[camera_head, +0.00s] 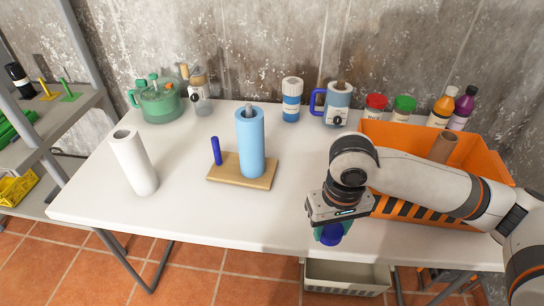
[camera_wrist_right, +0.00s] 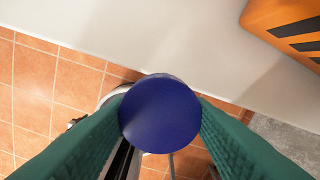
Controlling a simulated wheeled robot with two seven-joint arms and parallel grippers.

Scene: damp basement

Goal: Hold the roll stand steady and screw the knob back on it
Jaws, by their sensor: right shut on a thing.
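The roll stand has a wooden base (camera_head: 262,182), a blue roll (camera_head: 251,143) upright on it and a short dark blue peg (camera_head: 216,151) at its left. A grey tip (camera_head: 249,109) shows above the roll. My right gripper (camera_head: 330,235) is shut on the round dark blue knob at the table's front edge, right of the stand and apart from it. In the right wrist view the knob (camera_wrist_right: 160,114) sits between the green fingers. My left gripper is not in view.
A white roll (camera_head: 134,162) stands at the left of the white table (camera_head: 190,215). An orange crate (camera_head: 480,160) stands at the right, close to my right arm. A green teapot (camera_head: 160,101), jars, a mug (camera_head: 337,105) and bottles line the wall.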

